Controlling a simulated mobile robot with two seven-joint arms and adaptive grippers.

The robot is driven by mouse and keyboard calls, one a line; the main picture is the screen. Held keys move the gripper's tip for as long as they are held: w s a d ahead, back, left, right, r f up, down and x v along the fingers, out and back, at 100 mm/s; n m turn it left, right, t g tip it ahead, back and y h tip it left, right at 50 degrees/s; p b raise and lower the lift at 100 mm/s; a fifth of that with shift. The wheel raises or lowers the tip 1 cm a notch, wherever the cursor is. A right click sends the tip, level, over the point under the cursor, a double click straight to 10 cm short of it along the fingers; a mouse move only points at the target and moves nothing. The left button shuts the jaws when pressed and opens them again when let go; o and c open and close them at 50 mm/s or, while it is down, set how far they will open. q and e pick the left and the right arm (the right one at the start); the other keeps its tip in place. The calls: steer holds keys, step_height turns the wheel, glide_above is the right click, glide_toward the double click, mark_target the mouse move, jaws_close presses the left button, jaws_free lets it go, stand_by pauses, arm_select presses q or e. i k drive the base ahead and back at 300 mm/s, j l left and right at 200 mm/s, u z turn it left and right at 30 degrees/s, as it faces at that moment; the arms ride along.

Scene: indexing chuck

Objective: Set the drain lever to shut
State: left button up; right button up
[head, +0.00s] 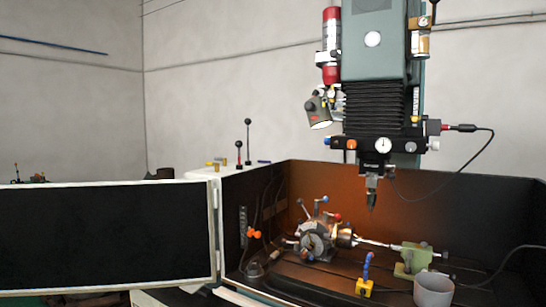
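No lever is marked clearly enough to tell which is the drain lever or how it is set. A small orange-handled fitting (254,234) sits low at the inner left wall of the machine enclosure. Neither of my grippers is in view.
An open dark door panel (105,235) with a pale frame fills the lower left. The machine's spindle (372,190) hangs above the chuck. A green tailstock (415,256), a grey cup (434,289) and a blue hose on a yellow base (364,287) stand at the right and front.

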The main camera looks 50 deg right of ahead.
mark_target(238, 144)
steer(key=z, duration=1.35)
steer(key=i+j, duration=0.4)
steer(key=i+z, duration=0.05)
steer(key=i, duration=0.05)
